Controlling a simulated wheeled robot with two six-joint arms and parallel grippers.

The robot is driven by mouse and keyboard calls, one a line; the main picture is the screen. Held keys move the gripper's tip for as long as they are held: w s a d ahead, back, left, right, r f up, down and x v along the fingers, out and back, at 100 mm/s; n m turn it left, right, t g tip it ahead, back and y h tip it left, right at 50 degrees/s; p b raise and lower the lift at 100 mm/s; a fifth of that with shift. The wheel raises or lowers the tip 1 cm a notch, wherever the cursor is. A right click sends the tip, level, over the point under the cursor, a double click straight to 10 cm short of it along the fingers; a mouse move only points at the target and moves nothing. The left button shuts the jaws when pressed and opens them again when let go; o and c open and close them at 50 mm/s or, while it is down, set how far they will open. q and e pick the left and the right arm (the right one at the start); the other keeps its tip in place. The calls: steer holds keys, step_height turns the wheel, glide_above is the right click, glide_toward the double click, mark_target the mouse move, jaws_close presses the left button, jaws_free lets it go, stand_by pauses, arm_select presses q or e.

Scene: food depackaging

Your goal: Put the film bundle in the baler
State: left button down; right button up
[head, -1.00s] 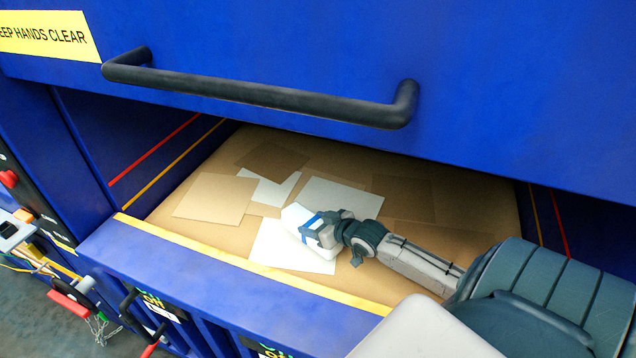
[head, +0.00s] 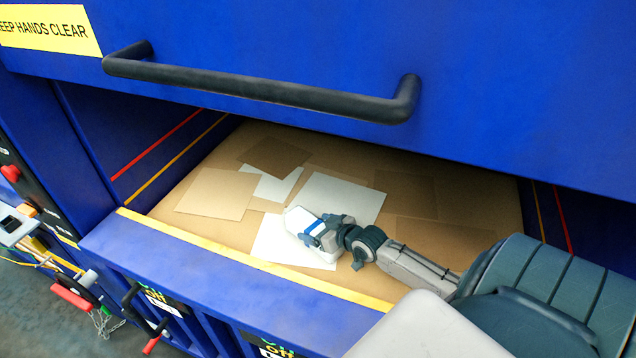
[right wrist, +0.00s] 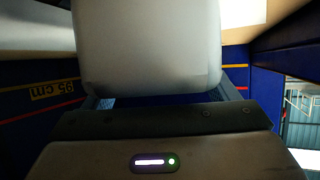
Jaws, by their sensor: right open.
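The film bundle (head: 299,217) is a pale, rounded block inside the baler chamber, over the sheets on its floor. In the right wrist view the bundle (right wrist: 150,50) fills the upper middle, directly in front of the gripper. My right gripper (head: 312,231) is open, with its fingers at the bundle. I cannot tell whether they touch it, or whether the bundle rests fully on the sheets. The baler (head: 230,275) is blue with a yellow-edged front sill. My left gripper is not in view.
Flat brown and white sheets (head: 215,193) cover the chamber floor. The raised blue door with a black bar handle (head: 270,90) hangs above the opening. My right arm passes over the sill at the right. Controls and a red lever (head: 70,297) sit at the left.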

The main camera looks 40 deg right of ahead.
steer(key=shift+s+r+p, duration=0.2)
steer(key=shift+r+p, duration=0.2)
steer(key=shift+p, duration=0.1)
steer(key=p+v, duration=0.3)
steer(key=v, duration=0.2)
steer(key=shift+p, duration=0.4)
steer(key=shift+s+d, duration=0.1)
steer(key=shift+s, duration=0.3)
steer(key=shift+s+r, duration=0.25)
steer(key=shift+s, duration=0.25)
